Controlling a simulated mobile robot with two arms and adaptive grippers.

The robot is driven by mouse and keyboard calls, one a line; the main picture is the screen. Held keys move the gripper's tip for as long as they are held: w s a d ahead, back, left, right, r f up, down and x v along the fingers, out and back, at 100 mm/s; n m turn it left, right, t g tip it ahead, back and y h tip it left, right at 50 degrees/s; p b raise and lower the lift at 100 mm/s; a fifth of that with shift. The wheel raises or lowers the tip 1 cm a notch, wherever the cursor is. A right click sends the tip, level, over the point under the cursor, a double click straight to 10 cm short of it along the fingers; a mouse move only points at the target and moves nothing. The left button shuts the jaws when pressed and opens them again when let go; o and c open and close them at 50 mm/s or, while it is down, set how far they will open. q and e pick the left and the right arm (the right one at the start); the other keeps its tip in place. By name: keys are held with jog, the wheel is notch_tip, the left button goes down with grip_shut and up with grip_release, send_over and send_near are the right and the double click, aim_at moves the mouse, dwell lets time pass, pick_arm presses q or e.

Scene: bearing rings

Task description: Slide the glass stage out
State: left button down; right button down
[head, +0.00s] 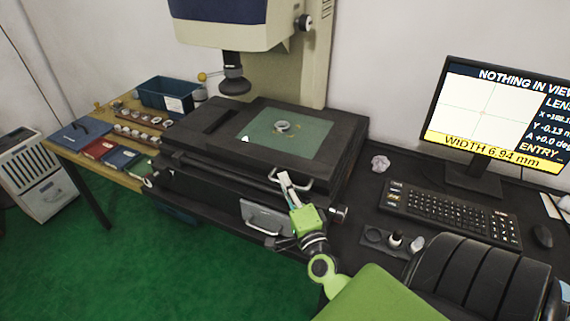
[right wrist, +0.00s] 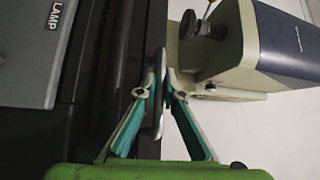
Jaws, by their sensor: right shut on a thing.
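The glass stage (head: 307,145) is a greenish see-through pane set in a black frame under the measuring machine's lens (head: 234,80). A small metal ring (head: 282,127) lies on the glass. A metal bow handle (head: 304,186) is on the front edge of the stage frame. My right gripper (head: 284,179) is shut on this handle. In the right wrist view its fingertips (right wrist: 161,82) close on the handle bar (right wrist: 158,112) from both sides. My left gripper is in neither view.
A monitor (head: 493,112) reading "NOTHING IN VIEW", a keyboard (head: 450,212) and a mouse (head: 542,235) are at the right. A side table at the left holds a blue bin (head: 165,94) and trays. A grey panel marked LAMP (right wrist: 30,45) is below the stage.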

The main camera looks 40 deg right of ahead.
jog(key=c, duration=2.2)
grip_release()
jog(key=shift+o, duration=0.2)
jog(key=v, duration=1.2)
jog(key=shift+w+f, duration=0.1)
